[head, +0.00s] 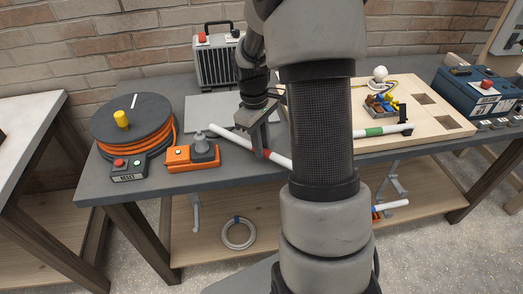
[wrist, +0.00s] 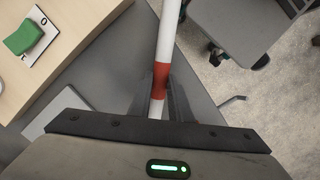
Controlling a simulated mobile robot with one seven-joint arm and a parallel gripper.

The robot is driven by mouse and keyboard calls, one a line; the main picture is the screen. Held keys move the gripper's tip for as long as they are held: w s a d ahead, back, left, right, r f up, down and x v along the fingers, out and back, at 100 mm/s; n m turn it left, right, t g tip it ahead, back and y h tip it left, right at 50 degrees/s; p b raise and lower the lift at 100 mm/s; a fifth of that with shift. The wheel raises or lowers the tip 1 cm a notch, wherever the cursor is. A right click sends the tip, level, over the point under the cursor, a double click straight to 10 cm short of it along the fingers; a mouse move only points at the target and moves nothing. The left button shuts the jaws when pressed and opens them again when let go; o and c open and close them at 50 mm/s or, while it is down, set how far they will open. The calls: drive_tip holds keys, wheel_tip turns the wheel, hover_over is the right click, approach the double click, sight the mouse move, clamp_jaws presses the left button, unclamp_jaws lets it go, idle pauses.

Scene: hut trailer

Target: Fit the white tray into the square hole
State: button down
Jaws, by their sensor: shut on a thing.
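My gripper (head: 262,150) is shut on a white tube with a red band (wrist: 161,75), above the grey workbench. The tube slants in the head view; my arm hides its right part. A pale wooden board (head: 405,143) lies on the bench to the right, with square holes (head: 425,98) and (head: 447,121) at its right side. A small holder with yellow and blue pieces (head: 380,103) sits on the board; its own colour is unclear. A white plate with a green switch (wrist: 28,37) lies on the wood in the wrist view. I cannot clearly pick out a white tray.
A white tube with a green band (head: 374,132) lies across the board. A cable reel (head: 133,120), an orange box (head: 192,154) and a button box (head: 128,167) stand at left. A grey plate (head: 203,110) lies behind my gripper. A blue case (head: 480,92) stands at right.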

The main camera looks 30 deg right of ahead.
drive_tip(key=shift+f, duration=1.05)
drive_tip(key=shift+f, duration=0.25)
drive_tip(key=c, duration=1.6)
unclamp_jaws()
drive_tip(key=shift+c, duration=0.2)
drive_tip(key=shift+r, duration=0.1)
